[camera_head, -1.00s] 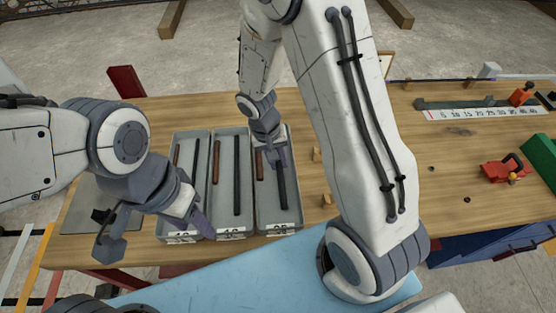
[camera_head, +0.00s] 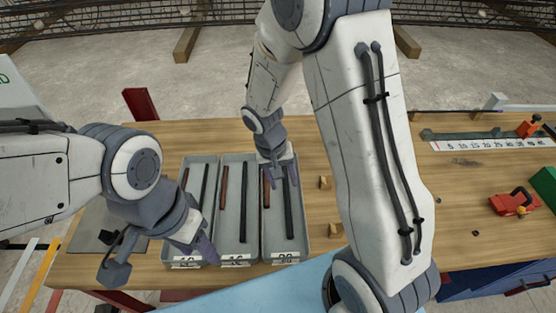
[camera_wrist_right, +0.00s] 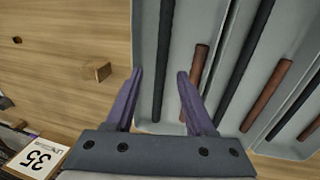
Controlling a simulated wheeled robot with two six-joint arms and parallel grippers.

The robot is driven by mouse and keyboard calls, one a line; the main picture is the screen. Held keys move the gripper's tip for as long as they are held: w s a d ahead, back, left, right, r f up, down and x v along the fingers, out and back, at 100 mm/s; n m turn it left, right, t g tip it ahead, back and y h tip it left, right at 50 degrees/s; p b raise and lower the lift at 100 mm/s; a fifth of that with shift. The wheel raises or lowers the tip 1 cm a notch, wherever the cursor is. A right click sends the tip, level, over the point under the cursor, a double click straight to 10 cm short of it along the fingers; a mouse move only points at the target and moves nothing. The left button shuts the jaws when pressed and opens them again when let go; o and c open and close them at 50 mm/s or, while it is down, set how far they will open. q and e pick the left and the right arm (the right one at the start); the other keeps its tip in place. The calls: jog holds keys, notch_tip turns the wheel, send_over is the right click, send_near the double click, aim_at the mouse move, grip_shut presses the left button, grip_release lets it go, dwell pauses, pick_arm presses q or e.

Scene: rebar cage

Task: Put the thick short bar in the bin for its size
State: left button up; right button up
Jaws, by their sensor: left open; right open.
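Three grey bins stand side by side: the left bin (camera_head: 181,261), the middle bin labelled 16 (camera_head: 236,258) and the right bin labelled 20 (camera_head: 305,225). A thick dark bar (camera_head: 289,215) lies in the right bin, beside a shorter rust-brown bar (camera_head: 267,198). My right gripper (camera_head: 280,181) is open above the far part of this bin. In the right wrist view its fingers (camera_wrist_right: 160,76) are apart, the dark bar (camera_wrist_right: 163,60) lies between their lines, and the brown bar (camera_wrist_right: 198,70) is by the right finger. My left gripper (camera_head: 202,248) is open near the left bin's front.
The left and middle bins each hold a brown and a dark bar. Small wooden blocks (camera_head: 325,183) stand right of the bins. A scale strip (camera_head: 490,145) and a red tool (camera_head: 513,202) lie further right. My right arm covers the table's middle.

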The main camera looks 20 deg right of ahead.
notch_tip(320, 180, up, 8)
jog(key=a, duration=0.2)
jog(key=s+a+r+n+y, duration=0.1)
jog(key=s+a+r+n, duration=0.1)
jog(key=s, duration=0.4)
jog(key=s+a+r+n+y, duration=0.1)
jog(key=s+a+r+n, duration=0.1)
jog(key=s+a+n, duration=0.2)
jog(key=s+a+r+n+y, duration=0.1)
jog(key=s+a+r+n, duration=0.1)
jog(key=s, duration=0.6)
jog(key=a+n, duration=0.1)
jog(key=n, duration=0.1)
jog(key=shift+s+a+n+t, duration=0.15)
jog(key=shift+a+n+t, duration=0.15)
jog(key=shift+a, duration=0.1)
